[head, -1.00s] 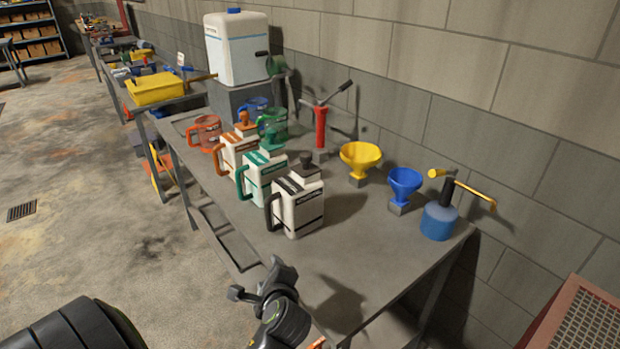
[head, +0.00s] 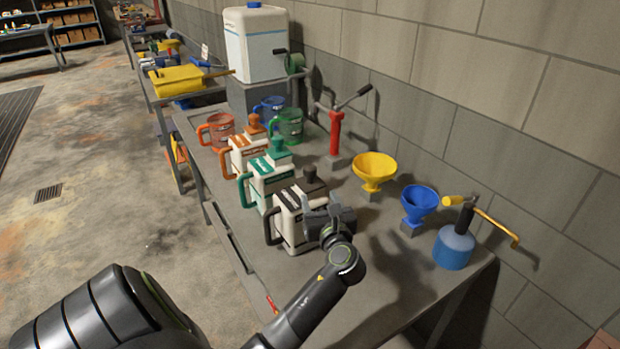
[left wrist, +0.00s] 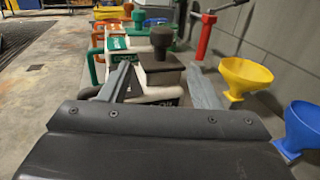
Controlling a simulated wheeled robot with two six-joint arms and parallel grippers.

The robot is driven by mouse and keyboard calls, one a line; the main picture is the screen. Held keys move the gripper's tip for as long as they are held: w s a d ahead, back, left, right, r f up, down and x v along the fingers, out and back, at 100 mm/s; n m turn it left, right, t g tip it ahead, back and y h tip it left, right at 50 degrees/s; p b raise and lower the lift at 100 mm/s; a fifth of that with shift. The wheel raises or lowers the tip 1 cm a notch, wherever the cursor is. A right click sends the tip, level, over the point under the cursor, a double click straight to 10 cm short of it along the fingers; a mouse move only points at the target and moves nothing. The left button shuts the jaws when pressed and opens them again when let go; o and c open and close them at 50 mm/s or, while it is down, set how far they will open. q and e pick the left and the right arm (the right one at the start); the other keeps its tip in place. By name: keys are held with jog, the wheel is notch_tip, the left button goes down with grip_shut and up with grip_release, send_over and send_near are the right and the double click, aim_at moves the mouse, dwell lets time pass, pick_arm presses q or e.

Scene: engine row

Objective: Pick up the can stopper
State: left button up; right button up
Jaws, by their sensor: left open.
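Three square cans stand in a row on the workbench, each with a stopper on top. The nearest white can (head: 285,222) has a black handle and a black stopper (head: 310,178). The green-trimmed can (head: 265,183) and its green stopper (head: 278,150) stand behind it, then the orange-trimmed can (head: 243,155) with its orange stopper (head: 254,126). My left gripper (head: 318,206) is open at the near side of the black-handled can. In the left wrist view the black stopper (left wrist: 161,42) stands ahead, between and beyond the open fingers (left wrist: 160,85). My right gripper is not seen.
A yellow funnel (head: 374,170), a blue funnel (head: 419,203) and a blue oil can (head: 454,248) stand right of the cans near the wall. A red pump (head: 335,135) is behind.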

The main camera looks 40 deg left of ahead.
aim_at(312, 177)
pick_arm(q)
jog(key=x, duration=0.4)
jog(key=shift+w+a+p, duration=0.25)
jog(key=shift+w+p, duration=0.15)
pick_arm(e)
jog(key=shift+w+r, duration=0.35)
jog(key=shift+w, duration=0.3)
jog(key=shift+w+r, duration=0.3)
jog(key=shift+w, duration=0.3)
pick_arm(q)
jog(key=shift+w+a, duration=0.2)
jog(key=shift+a, duration=0.25)
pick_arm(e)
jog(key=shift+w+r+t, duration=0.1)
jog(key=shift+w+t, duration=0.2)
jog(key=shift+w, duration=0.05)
pick_arm(q)
jog(key=p+x, duration=0.1)
jog(key=x, duration=0.3)
jog(key=shift+w+a, duration=0.3)
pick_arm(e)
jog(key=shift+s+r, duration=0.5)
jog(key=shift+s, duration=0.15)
pick_arm(q)
jog(key=shift+w+a, duration=0.25)
jog(key=shift+a, duration=0.15)
jog(key=c, duration=1.1)
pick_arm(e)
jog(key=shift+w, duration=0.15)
